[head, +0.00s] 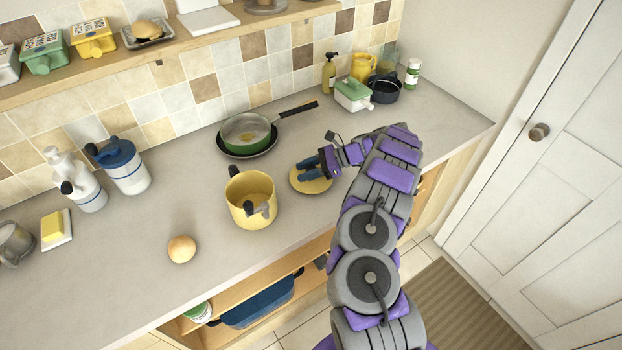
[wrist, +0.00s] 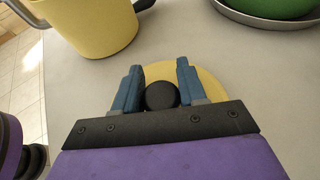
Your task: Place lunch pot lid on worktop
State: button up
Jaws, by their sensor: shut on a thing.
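The lunch pot lid (head: 309,187) is a flat yellow disc with a dark round knob. It lies level at the worktop surface, right of the yellow pot (head: 250,208); whether it touches the worktop fully is hard to tell. My gripper (head: 310,165) is over the lid, with its blue fingers shut on the knob. In the wrist view the fingers of my gripper (wrist: 158,78) stand either side of the knob, with the yellow lid (wrist: 205,82) beneath. The grey worktop (head: 210,265) runs along the tiled wall.
A pan with a green bowl (head: 240,144) stands behind the lid. A round bread roll (head: 181,249) lies left of the pot. White bottles and a blue-lidded jar (head: 122,168) stand at the left. A green-lidded box (head: 352,95) stands at the back right. The front worktop is mostly clear.

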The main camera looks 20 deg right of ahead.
jog(key=shift+f, duration=0.2)
jog(key=o, duration=1.2)
jog(key=shift+c, duration=0.2)
jog(key=shift+o, duration=0.3)
jog(key=shift+o, duration=1.3)
jog(key=shift+d, duration=0.1)
jog(key=p+v, duration=0.2)
jog(key=v, duration=1.5)
jog(key=shift+d, duration=0.15)
